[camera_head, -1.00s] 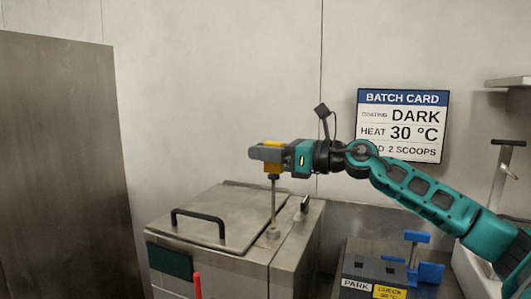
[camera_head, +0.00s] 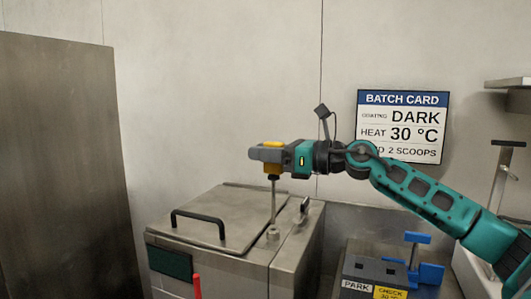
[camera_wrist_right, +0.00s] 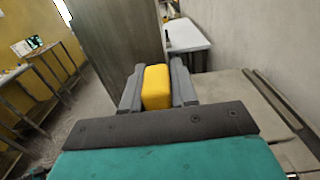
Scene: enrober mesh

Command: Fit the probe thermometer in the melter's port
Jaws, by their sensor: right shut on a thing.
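The probe thermometer has a yellow head (camera_wrist_right: 156,87) and a thin metal stem (camera_head: 273,202) that points straight down. My right gripper (camera_head: 268,153) is shut on the yellow head, above the melter. The melter (camera_head: 225,215) is a steel box with a hinged lid and a black handle. Its port (camera_head: 273,233) is a small raised collar on the top, right of the lid. The stem's lower end meets or sits just above the collar; I cannot tell how deep it is. My left gripper is not in view.
A batch card (camera_head: 402,126) hangs on the back wall. A grey station labelled PARK and CHECK (camera_head: 372,276) with blue parts (camera_head: 428,272) stands right of the melter. A red upright rod (camera_head: 197,287) is at the melter's front. A tall steel panel (camera_head: 60,170) stands at left.

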